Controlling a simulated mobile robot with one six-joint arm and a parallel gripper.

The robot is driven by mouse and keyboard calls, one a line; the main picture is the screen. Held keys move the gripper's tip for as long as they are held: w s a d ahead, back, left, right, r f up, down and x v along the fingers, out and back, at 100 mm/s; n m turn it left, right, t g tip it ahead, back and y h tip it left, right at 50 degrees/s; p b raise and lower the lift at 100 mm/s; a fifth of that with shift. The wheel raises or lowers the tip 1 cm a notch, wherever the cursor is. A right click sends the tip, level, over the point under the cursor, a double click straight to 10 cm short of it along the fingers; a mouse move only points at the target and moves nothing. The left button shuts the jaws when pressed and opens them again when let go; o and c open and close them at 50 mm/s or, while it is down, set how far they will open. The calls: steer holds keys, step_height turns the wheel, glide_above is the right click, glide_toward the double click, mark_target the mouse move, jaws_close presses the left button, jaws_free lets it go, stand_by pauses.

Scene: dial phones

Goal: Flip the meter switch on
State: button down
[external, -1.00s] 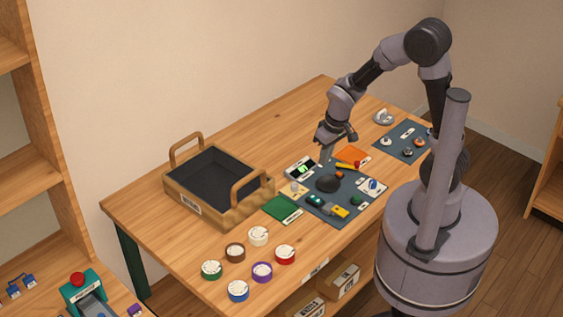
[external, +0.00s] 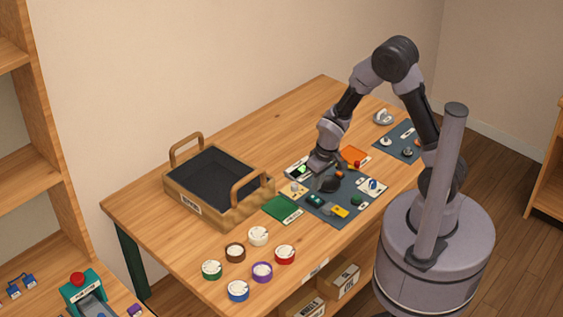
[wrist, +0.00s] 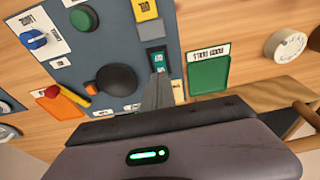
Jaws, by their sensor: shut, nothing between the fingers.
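A white meter panel with a lit green display (external: 301,169) is at the back left edge of the dark mat, beside my gripper (external: 318,168). In the wrist view my shut, empty gripper (wrist: 158,78) shows as a narrow pair of fingers, and my gripper's body hides most of the meter. A teal switch-like piece (wrist: 157,58) lies just past the fingertips in that view; it also shows in the external view (external: 315,201). A black dome (wrist: 116,79) is left of the fingers. I cannot tell which small part is the meter switch, or whether the fingertips touch anything.
The dark mat (wrist: 110,40) also carries a green button (wrist: 84,18), a blue dial (wrist: 33,39) and a yellow piece (external: 341,211). A green card (wrist: 208,70) and an orange pad (external: 352,155) flank it. A wooden tray (external: 220,222) stands left.

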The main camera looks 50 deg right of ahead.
mark_target(313, 196)
steer(key=f, duration=0.1)
steer(key=f+b, duration=0.1)
steer(key=f, duration=0.1)
steer(key=shift+w+f, duration=0.2)
steer(key=shift+w, duration=0.15)
steer(key=shift+r, duration=0.1)
